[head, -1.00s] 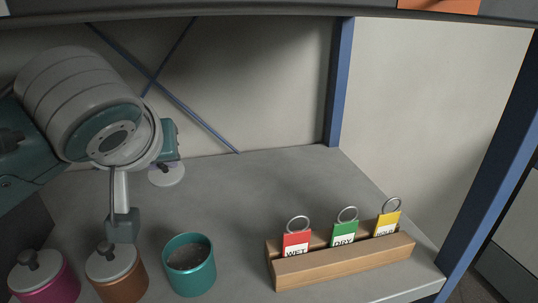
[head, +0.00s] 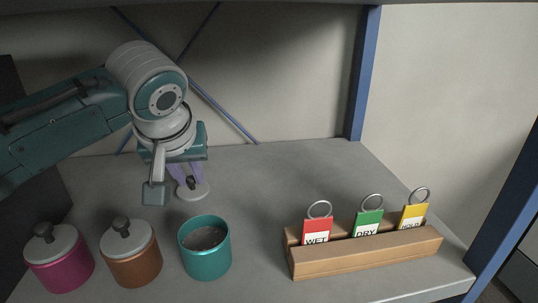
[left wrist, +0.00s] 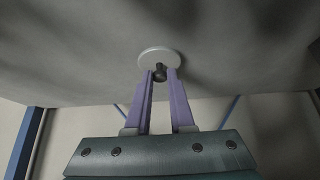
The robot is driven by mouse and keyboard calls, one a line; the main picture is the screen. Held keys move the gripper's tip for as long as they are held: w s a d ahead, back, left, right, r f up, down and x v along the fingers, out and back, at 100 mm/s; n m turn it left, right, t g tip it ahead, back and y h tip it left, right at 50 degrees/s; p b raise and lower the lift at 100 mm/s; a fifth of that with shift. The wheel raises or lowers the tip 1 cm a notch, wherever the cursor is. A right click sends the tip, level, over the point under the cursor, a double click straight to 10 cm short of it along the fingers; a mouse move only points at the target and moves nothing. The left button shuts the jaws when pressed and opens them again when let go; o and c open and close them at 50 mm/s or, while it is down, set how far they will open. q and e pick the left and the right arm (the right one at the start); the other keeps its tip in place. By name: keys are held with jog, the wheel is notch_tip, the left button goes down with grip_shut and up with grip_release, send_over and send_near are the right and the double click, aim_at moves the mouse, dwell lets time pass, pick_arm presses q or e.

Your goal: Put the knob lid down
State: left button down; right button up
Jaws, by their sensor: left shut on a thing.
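The knob lid (head: 195,192) is a light grey disc with a dark knob, behind the open teal canister (head: 206,262). My left gripper (head: 189,180) points down at it with purple fingers shut on the knob. In the left wrist view the lid (left wrist: 152,55) shows beyond the fingertips (left wrist: 160,76), with the knob between them. The lid looks level, at or close to the bench top; I cannot tell whether it touches. My right gripper is not in view.
A magenta canister (head: 62,274) and a brown canister (head: 133,268) stand at front left with lids on. A wooden rack (head: 370,255) with red, green and yellow tags stands at front right. The grey bench (head: 290,175) is clear in the middle; a blue post (head: 362,80) rises behind.

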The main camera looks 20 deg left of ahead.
pick_arm(q)
jog(key=shift+w, duration=0.1)
jog(key=c, duration=0.8)
grip_release()
jog(key=p+v, duration=0.3)
jog(key=v, duration=0.2)
jog(key=shift+r, duration=0.4)
jog(key=p, duration=0.2)
send_over(206, 248)
jog(key=s+a, duration=0.1)
jog(key=a, duration=0.2)
jog(key=shift+a+f, duration=0.1)
jog(key=shift+f, duration=0.2)
jog(key=shift+s+d, duration=0.25)
jog(key=shift+s, duration=0.2)
